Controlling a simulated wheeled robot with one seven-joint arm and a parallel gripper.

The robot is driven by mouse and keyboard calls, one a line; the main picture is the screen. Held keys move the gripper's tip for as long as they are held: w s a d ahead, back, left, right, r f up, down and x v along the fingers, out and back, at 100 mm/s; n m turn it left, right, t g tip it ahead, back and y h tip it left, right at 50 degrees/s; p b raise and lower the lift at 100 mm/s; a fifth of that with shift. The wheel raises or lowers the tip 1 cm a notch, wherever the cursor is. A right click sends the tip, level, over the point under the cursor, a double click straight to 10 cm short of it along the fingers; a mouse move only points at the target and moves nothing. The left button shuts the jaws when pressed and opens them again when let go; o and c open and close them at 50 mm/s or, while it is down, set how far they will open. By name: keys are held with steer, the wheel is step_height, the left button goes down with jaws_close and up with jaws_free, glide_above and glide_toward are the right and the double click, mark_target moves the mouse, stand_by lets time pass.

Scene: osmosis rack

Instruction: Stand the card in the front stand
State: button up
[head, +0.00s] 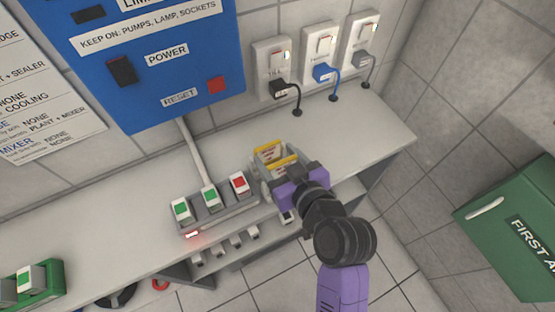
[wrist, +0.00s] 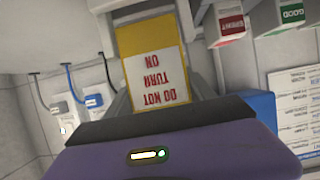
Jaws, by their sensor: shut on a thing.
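My gripper (head: 277,166) reaches over the bench, just right of the grey tray. It is shut on a white card with a yellow border and red print (wrist: 158,82), reading "DO NOT TURN ON", upside down in the wrist view. In the head view, a yellow-and-white piece with red print (head: 269,150) shows just beyond a second yellow strip at the fingers. I cannot tell which is the held card. The stand cannot be made out clearly; the fingers cover that area.
The grey tray (head: 222,218) beside my gripper holds two green-faced blocks and one red-faced block. Sockets with plugs (head: 273,68) and a blue power panel (head: 150,65) are on the wall. A green holder (head: 38,286) is at far left. The bench's right end (head: 375,135) is clear.

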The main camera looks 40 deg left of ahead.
steer(key=shift+f, duration=0.8)
steer(key=shift+f+b, duration=0.35)
steer(key=shift+f, duration=0.05)
steer(key=shift+f, duration=0.25)
steer(key=o, duration=1.4)
steer(key=shift+r, duration=0.1)
steer(key=shift+r+p, duration=0.4)
steer(key=shift+r, duration=0.2)
steer(key=b+v, duration=0.1)
steer(key=v, duration=1.1)
steer(key=shift+s+f+b, duration=0.1)
steer(key=shift+b, duration=0.2)
